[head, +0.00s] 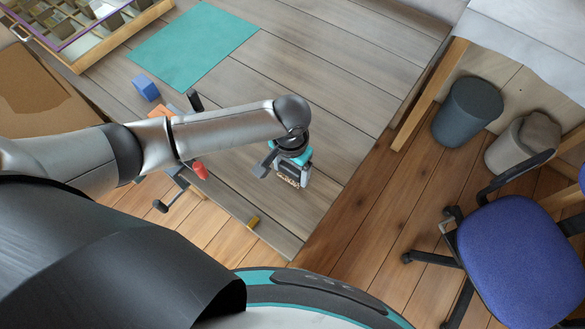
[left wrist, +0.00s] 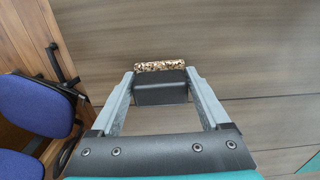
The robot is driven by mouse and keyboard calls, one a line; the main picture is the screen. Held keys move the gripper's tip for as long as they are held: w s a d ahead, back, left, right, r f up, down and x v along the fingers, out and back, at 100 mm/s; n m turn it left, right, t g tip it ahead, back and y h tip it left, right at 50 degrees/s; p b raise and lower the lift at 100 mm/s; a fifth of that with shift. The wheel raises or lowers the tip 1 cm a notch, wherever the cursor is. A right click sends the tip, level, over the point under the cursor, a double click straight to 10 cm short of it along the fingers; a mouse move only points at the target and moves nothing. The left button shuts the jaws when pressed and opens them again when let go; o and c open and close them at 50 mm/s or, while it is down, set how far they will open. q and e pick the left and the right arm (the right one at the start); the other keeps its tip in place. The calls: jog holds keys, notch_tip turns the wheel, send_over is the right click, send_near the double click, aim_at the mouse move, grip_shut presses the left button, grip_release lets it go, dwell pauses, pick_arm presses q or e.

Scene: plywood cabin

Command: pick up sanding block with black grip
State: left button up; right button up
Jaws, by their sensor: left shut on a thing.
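The sanding block (left wrist: 160,67) shows in the left wrist view as a speckled brown strip with a black grip (left wrist: 160,90) on the near side. My left gripper (left wrist: 160,82) is shut on it, with one grey finger on each side of the black grip. In the head view my left gripper (head: 291,174) points down at the workbench near its front right edge. The speckled side of the sanding block (head: 288,182) shows between the fingers there. I cannot tell whether the block touches the bench top. My right gripper is in neither view.
The grey plank workbench (head: 340,75) is bare right of the gripper. A blue chair (head: 515,255) and two bins (head: 467,110) stand on the floor at right.

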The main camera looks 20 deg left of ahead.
aim_at(291, 168)
pick_arm(q)
jog(key=c, duration=0.5)
jog(key=shift+r, duration=0.15)
notch_tip(291, 168, up, 20)
jog(key=p, duration=0.5)
